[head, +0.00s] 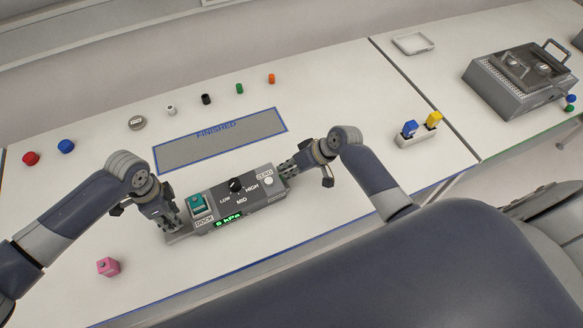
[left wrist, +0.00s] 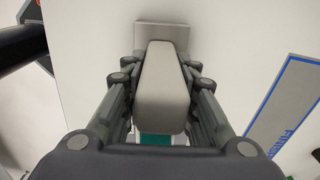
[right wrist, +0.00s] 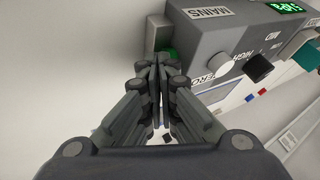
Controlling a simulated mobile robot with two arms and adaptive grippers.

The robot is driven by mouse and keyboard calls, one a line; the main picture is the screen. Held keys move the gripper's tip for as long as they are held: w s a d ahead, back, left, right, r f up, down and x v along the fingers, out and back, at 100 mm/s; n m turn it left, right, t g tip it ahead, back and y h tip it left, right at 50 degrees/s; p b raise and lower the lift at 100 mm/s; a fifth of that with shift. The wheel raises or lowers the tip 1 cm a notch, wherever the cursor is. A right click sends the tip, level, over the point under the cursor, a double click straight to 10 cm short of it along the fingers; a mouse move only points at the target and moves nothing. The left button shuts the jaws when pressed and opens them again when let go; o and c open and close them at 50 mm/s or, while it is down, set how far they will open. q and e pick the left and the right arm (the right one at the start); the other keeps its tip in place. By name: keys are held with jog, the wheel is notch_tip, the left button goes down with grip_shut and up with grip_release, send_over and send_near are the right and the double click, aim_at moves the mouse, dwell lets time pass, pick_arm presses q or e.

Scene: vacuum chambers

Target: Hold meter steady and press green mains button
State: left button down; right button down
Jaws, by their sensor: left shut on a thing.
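The grey meter (head: 222,207) lies on the white table, with a black knob (head: 235,185), a teal switch (head: 197,203) and a lit green display (head: 228,221). My left gripper (head: 174,219) is shut on a pale grey block (left wrist: 160,85) at the meter's left end. In the right wrist view the meter's end is labelled MAINS (right wrist: 208,12). The green mains button (right wrist: 171,53) shows there, partly hidden behind my right fingertips. My right gripper (head: 288,170) is shut and empty, its tips close to the button; I cannot tell if they touch.
A grey mat marked FINISHED (head: 222,140) lies behind the meter. A pink cube (head: 108,266) sits front left. Several small coloured caps stand along the back. A holder with blue and yellow plugs (head: 416,138) is at the right, and a grey chamber (head: 520,85) stands farther right.

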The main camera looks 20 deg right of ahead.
pick_arm(q)
jog(key=shift+s+d+f, duration=0.1)
pick_arm(e)
jog(key=shift+s+a, duration=0.1)
jog(key=shift+a, duration=0.05)
jog(key=d, duration=0.3)
jog(key=shift+d, duration=0.4)
jog(key=v, duration=1)
jog(key=shift+w+d, duration=0.25)
pick_arm(q)
jog(key=c, duration=1.2)
grip_release()
